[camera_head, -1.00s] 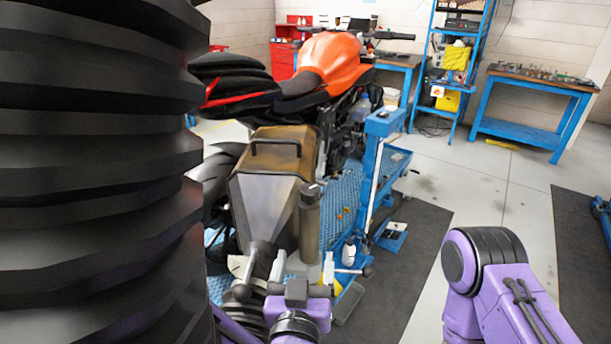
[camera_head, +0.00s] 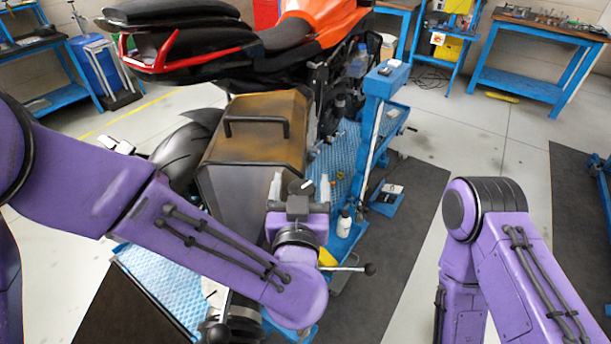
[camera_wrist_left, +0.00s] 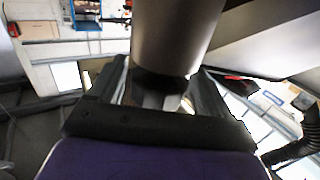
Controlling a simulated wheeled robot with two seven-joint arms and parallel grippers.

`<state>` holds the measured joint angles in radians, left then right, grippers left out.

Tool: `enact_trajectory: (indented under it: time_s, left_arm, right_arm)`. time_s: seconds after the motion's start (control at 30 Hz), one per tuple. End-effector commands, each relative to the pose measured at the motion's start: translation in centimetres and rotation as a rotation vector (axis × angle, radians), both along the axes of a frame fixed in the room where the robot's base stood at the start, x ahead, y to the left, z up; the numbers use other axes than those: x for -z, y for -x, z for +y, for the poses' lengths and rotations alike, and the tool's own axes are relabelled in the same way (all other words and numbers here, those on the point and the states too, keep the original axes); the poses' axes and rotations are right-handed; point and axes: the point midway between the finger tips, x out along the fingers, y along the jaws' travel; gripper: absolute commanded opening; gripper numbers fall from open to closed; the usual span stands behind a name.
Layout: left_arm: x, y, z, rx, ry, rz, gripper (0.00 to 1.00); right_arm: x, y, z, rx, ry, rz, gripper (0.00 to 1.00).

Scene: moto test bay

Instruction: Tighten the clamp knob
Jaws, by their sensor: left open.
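My left gripper (camera_head: 300,184) is open in front of the brown metal case, its two pale fingers pointing away from me. In the left wrist view, a grey-brown cylinder (camera_wrist_left: 175,35) comes down from the top edge, and its dark faceted end (camera_wrist_left: 155,92) lies between the two open fingers. This dark end may be the clamp knob; I cannot tell for sure, nor whether the fingers touch it. In the head view the gripper and arm hide most of the cylinder. My right arm shows at the right, but its gripper is out of view.
The brown case (camera_head: 262,148) with a black handle stands behind the gripper, beside the orange motorcycle (camera_head: 325,35). A blue lift post (camera_head: 385,82) rises to the right. A rod with a black ball end (camera_head: 370,268) sticks out below the gripper. Blue benches (camera_head: 525,87) stand far off.

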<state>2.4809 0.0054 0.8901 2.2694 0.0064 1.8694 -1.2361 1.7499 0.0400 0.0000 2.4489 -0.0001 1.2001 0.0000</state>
Motion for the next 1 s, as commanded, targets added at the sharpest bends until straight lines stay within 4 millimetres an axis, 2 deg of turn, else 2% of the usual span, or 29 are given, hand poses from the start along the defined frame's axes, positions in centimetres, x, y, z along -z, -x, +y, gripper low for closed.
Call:
enact_trajectory:
  time_s: [0.27,0.3,0.43,0.47,0.77,1.0]
  left_arm:
    - [-0.04,-0.15,-0.02,0.001,0.0,0.0,0.78]
    - [-0.04,-0.15,-0.04,0.001,0.0,0.0,0.75]
    - [-0.02,-0.14,-0.08,0.002,0.0,0.0,0.33]
    - [-0.02,-0.15,-0.09,0.002,0.0,0.0,0.27]
    - [0.04,-0.17,-0.07,0.014,-0.003,0.002,0.27]
    - [0.04,-0.18,0.0,0.105,-0.002,0.002,0.27]
  right_arm:
    - [-0.01,0.07,0.0,0.0,0.0,0.001,0.43]
    - [-0.01,0.07,0.0,0.0,0.0,0.001,0.43]
    - [0.0,0.05,0.0,0.0,0.0,0.001,0.43]
    - [0.0,0.05,0.01,0.0,-0.001,0.001,0.43]
    - [0.0,0.05,0.0,0.0,0.0,0.001,0.43]
    - [-0.03,0.05,0.0,0.0,-0.001,0.001,0.43]
